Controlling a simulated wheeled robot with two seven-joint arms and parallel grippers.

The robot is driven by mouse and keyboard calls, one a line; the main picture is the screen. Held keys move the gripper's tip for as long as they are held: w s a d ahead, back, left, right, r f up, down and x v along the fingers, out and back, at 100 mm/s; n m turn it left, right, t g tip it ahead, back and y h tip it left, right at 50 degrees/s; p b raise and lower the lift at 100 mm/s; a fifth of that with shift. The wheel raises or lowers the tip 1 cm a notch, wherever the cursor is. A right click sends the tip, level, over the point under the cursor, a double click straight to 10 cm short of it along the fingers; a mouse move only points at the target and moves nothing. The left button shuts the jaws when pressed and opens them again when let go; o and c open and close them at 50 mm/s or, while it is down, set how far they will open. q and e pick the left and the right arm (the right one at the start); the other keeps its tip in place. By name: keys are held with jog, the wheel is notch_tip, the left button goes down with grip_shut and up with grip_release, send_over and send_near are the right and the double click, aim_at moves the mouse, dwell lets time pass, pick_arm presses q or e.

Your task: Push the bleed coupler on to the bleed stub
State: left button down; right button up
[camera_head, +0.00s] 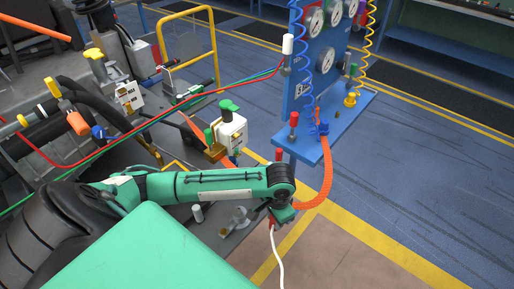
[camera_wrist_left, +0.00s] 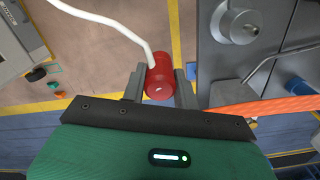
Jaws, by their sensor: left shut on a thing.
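My left gripper (camera_head: 276,217) is shut on a red coupler with a white hose, which I take to be the bleed coupler (camera_wrist_left: 159,75). In the left wrist view the fingers (camera_wrist_left: 160,88) grip it from both sides, and the white hose (camera_wrist_left: 115,25) runs up and left. In the head view the gripper is low, just past the front right edge of the grey bench. A round metal fitting (camera_wrist_left: 240,24) stands on the grey plate to the right; it also shows in the head view (camera_head: 240,214). I cannot tell whether it is the bleed stub. The right gripper is out of view.
A blue gauge panel (camera_head: 300,75) with a shelf (camera_head: 345,125) stands beyond my left gripper. An orange hose (camera_head: 325,180) hangs from it close to the gripper. A white box with a green knob (camera_head: 231,132) sits on the bench. Open floor lies right.

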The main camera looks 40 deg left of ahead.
pick_arm(q)
jog(key=shift+w+a+r+m+p, duration=1.2)
jog(key=shift+w+a+m, duration=1.1)
jog(key=shift+m, duration=1.1)
jog(key=shift+w+a+r+m+p, duration=1.15)
jog(key=shift+w+a+m, duration=1.05)
jog(key=shift+m, duration=1.2)
jog(key=shift+w+a+r+m+p, duration=1.15)
jog(key=shift+w+a+m, duration=1.15)
jog(key=shift+m, duration=1.1)
jog(key=shift+s+r, duration=0.1)
jog(key=shift+a, duration=0.1)
jog(key=shift+f+b, duration=0.4)
jog(key=shift+f, duration=1.25)
